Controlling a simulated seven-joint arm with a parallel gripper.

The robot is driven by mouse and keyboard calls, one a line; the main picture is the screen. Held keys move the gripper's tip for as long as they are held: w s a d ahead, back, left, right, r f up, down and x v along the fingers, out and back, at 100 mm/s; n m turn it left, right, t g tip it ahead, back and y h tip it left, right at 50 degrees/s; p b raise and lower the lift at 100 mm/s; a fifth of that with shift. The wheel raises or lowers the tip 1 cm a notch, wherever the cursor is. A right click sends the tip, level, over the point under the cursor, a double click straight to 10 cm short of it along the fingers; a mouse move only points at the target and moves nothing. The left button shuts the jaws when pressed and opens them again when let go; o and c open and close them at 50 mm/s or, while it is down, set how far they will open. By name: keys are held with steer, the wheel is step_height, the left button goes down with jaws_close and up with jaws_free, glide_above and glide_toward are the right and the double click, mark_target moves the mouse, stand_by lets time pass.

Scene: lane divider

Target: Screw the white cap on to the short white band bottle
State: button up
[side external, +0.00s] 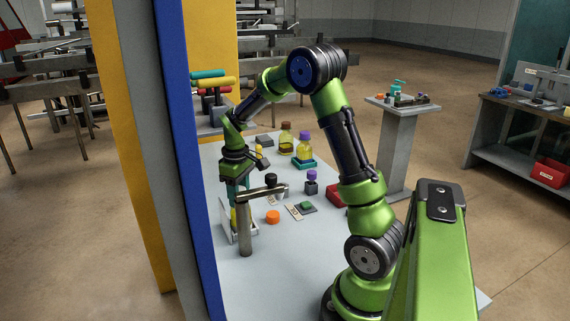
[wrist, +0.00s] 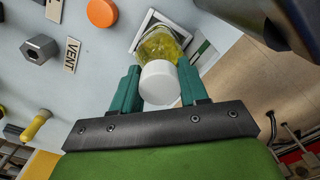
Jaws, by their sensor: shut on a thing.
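The white cap (wrist: 160,84) sits between the teal fingers of my gripper (wrist: 159,88) in the wrist view. My gripper is shut on it. A clear bottle with yellow liquid (wrist: 160,46) shows just beyond the cap and in line with it. Whether the cap touches the bottle's neck cannot be told, and no white band is clearly visible. In the side view my gripper (side external: 237,190) points down over the bottle, partly hidden behind a metal post. The bottle's yellow contents (side external: 233,216) show low inside a white frame (side external: 225,232).
The metal post (side external: 244,228) with a side arm stands close to my gripper. An orange disc (side external: 272,217), a green-topped grey block (side external: 306,207) and a purple-topped block (side external: 311,184) lie to the right.

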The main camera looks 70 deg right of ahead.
steer(key=shift+m, duration=0.8)
steer(key=shift+m, duration=0.9)
steer(key=shift+m, duration=0.8)
steer(key=shift+m, duration=0.5)
steer(key=o, duration=0.9)
steer(key=shift+o, duration=0.2)
